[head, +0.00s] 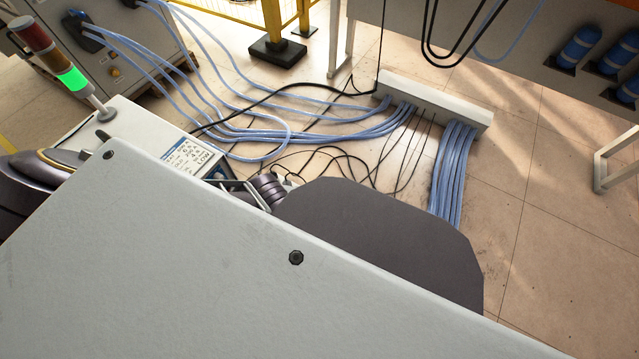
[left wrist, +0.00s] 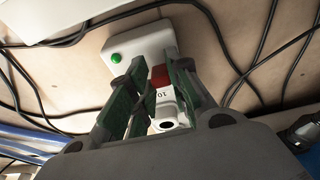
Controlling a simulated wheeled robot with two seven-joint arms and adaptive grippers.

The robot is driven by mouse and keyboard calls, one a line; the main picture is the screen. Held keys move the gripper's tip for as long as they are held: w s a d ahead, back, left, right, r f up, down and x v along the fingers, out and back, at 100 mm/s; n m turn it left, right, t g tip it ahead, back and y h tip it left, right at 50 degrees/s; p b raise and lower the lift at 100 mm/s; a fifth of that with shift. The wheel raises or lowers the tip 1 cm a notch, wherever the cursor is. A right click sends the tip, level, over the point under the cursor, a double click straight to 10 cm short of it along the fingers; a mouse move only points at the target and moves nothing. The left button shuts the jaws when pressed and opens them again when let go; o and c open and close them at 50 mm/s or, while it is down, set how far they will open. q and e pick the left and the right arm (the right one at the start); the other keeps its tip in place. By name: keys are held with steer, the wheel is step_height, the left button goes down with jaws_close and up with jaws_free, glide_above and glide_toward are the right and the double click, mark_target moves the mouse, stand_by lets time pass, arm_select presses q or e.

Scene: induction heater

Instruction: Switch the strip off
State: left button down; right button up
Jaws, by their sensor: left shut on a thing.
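The white power strip (left wrist: 148,40) lies on the floor in the left wrist view, with a lit green lamp (left wrist: 117,58) near its far end. A red switch (left wrist: 160,76) shows between my fingers, with a white part marked "10" and a round opening nearer me. My left gripper (left wrist: 160,88) has its green-padded fingers on either side of the strip around the switch and is shut on it. The fingers hide parts of its sides. In the head view my left gripper (head: 262,190) is partly hidden, with little of the strip visible. My right gripper is in neither view.
Black cables (left wrist: 238,60) loop over the floor around the strip. Blue hoses (head: 300,133) run to a pale floor channel (head: 435,100). A white box with a label (head: 188,158) and a lit green signal lamp (head: 73,79) stand at left. Open floor lies at right.

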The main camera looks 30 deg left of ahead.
arm_select(q)
steer(key=c, duration=1.6)
jaws_free()
steer(key=shift+d+r, duration=0.3)
steer(key=shift+r, duration=0.15)
steer(key=shift+r, duration=0.2)
steer(key=shift+r, duration=0.75)
steer(key=v, duration=0.9)
steer(key=shift+d, duration=0.1)
